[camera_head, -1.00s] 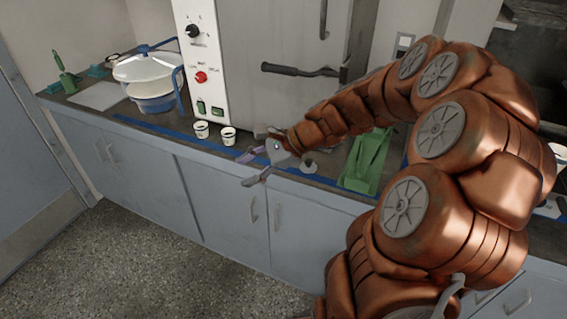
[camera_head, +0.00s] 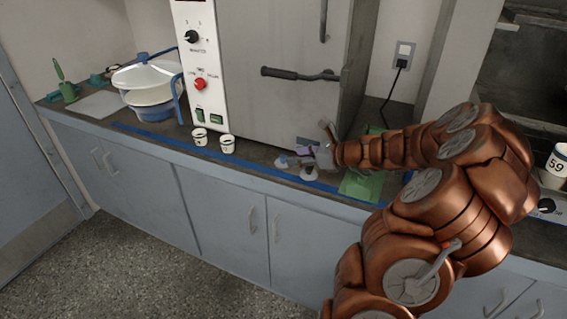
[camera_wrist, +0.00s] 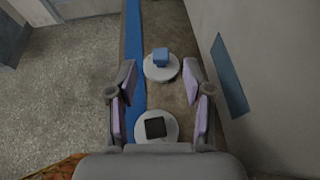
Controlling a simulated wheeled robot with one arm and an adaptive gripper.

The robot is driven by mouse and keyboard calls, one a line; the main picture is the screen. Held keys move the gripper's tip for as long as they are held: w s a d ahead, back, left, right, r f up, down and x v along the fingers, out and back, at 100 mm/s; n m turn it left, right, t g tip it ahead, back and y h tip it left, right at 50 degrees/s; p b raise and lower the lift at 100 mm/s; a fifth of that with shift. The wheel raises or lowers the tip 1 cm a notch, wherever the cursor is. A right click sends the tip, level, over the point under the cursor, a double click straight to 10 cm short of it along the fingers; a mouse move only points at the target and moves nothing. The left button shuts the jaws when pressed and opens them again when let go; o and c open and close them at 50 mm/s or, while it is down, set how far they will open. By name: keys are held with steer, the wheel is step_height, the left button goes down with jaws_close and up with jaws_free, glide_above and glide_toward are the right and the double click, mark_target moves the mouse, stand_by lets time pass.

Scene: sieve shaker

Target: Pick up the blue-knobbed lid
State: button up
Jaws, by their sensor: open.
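The blue-knobbed lid (camera_wrist: 148,70) is a round, pale disc with a blue cubic knob, lying on the dark counter. It also shows as a small shape in the head view (camera_head: 282,164). A second pale lid (camera_wrist: 143,138) with a black square knob lies nearer the wrist camera; in the head view it is the right-hand one (camera_head: 309,175). My gripper (camera_wrist: 159,72) is open and empty, with purple pads on both fingers. In the wrist view the blue-knobbed lid appears at the far end of the gap between the fingertips. My gripper (camera_head: 306,150) appears above the lids in the head view.
A green object (camera_head: 362,187) lies to the right. Blue tape (camera_wrist: 135,50) runs along the counter's front edge.

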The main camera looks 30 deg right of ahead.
mark_target(283, 161)
steer(key=shift+f+x, duration=0.2)
steer(key=shift+x, duration=1.75)
steer(key=shift+d, duration=0.1)
steer(key=c, duration=0.9)
